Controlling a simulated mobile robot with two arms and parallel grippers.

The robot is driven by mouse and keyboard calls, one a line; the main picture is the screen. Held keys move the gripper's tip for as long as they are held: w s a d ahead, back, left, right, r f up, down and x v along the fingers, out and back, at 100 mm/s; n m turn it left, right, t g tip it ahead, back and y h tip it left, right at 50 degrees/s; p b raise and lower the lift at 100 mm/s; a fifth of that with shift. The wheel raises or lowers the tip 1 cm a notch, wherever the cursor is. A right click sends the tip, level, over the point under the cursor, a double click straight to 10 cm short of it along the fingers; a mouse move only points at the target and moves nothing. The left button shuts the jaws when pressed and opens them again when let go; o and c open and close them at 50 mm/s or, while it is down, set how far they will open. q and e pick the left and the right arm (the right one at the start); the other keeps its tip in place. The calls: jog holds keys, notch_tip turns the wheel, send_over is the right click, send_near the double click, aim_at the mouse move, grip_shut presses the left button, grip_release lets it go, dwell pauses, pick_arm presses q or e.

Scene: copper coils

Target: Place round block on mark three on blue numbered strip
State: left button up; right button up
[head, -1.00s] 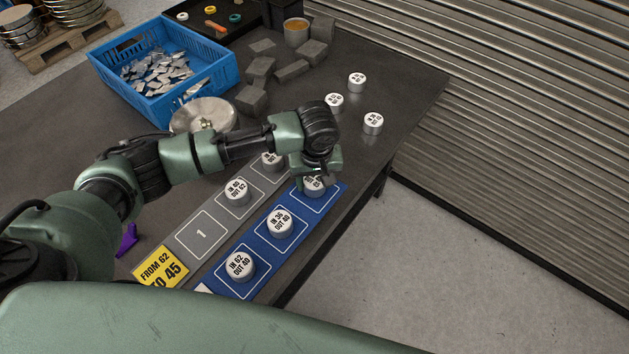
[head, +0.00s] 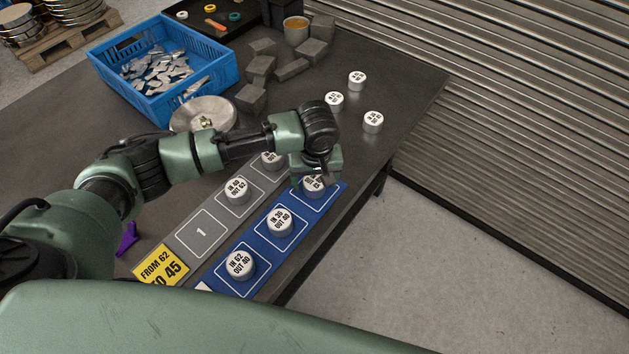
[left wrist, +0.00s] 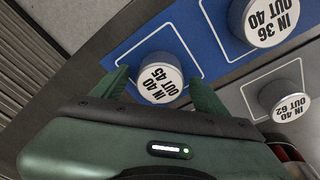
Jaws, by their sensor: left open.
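The blue numbered strip (head: 254,247) lies along the table's front right edge, with a round block in each of its three outlined squares. The round block at its far end (head: 313,187) reads "IN 40 OUT 45" in the left wrist view (left wrist: 159,84). The middle block (head: 280,222) reads "IN 36 OUT 40" and the near block (head: 240,265) "IN 62 OUT 40". My left gripper (left wrist: 160,86) is open, its two green fingers on either side of the far block, which sits upright in its square. Contact with the fingers cannot be told. The strip's numbers are hidden under the blocks.
A grey strip (head: 217,218) beside it has a bare square 1 and blocks on its other squares (head: 237,191). A yellow card (head: 160,266) lies at its near end. Three loose blocks (head: 372,121) stand farther back. A blue crate (head: 178,112) and metal disc are left.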

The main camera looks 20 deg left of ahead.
aim_at(315, 187)
pick_arm(q)
notch_tip(315, 187, up, 11)
jog(key=s, duration=0.1)
jog(key=shift+s+d+r, duration=0.15)
jog(key=shift+s+d, duration=0.15)
jog(key=shift+d, duration=0.05)
dwell(0.3)
